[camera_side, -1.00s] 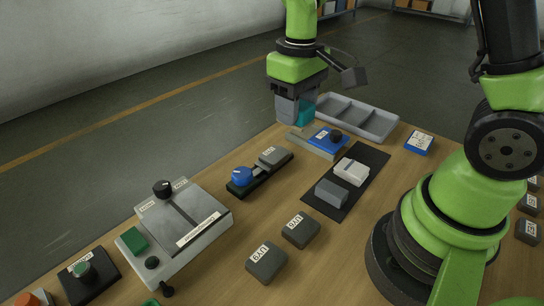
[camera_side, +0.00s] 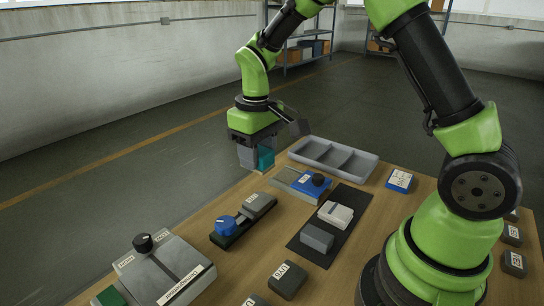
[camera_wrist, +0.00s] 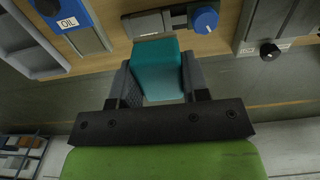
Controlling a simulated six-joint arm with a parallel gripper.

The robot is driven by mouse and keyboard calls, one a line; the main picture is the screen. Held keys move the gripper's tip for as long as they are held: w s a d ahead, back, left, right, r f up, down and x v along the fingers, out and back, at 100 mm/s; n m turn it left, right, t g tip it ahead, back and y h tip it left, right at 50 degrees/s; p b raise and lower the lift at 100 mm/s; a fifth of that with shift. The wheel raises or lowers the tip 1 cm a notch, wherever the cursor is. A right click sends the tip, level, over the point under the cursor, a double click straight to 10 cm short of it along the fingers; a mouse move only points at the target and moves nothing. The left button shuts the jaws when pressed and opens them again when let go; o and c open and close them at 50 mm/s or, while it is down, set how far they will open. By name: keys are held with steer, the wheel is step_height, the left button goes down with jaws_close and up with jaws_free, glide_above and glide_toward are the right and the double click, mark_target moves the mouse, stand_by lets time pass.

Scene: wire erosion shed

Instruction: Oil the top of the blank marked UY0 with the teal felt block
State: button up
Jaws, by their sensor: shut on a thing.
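My gripper (camera_side: 254,157) is shut on the teal felt block (camera_side: 266,158), held in the air by the table's far left edge. The wrist view shows the teal block (camera_wrist: 155,68) between both fingers. Two dark grey blanks with small white labels lie at the near edge in the side view: one (camera_side: 288,281) is fully in view and the other (camera_side: 255,300) is cut off by the frame. Their labels are too small to read surely. The oil box, with a blue lid (camera_side: 307,188) and black knob, stands right of my gripper; its OIL label (camera_wrist: 68,23) shows in the wrist view.
A grey compartment tray (camera_side: 291,156) stands at the back. A black mat (camera_side: 350,196) carries a white block (camera_side: 335,214) and a grey block (camera_side: 317,237). A blue-knobbed fixture (camera_side: 224,226) and a grey machine (camera_side: 190,266) stand at left. A blue labelled block (camera_side: 400,180) lies right.

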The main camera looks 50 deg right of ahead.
steer(key=shift+w+d+f, duration=0.35)
steer(key=shift+w+f, duration=0.7)
steer(key=shift+f, duration=0.9)
steer(key=shift+w+d+f, duration=0.4)
steer(key=shift+w+f, duration=0.6)
steer(key=shift+f, duration=0.95)
steer(key=shift+w+d+f, duration=0.35)
steer(key=shift+w+f, duration=0.7)
steer(key=shift+f, duration=0.9)
steer(key=shift+s+f, duration=0.25)
steer(key=shift+f, duration=0.05)
steer(key=shift+s, duration=2.85)
steer(key=shift+w, duration=3.15)
steer(key=shift+d, duration=0.75)
steer(key=shift+s, duration=3.15)
steer(key=shift+w+a, duration=0.1)
steer(key=shift+w, duration=2.85)
steer(key=shift+w+r, duration=0.1)
steer(key=shift+w, duration=0.15)
step_height(320, 180, up, 8)
steer(key=shift+s, duration=0.1)
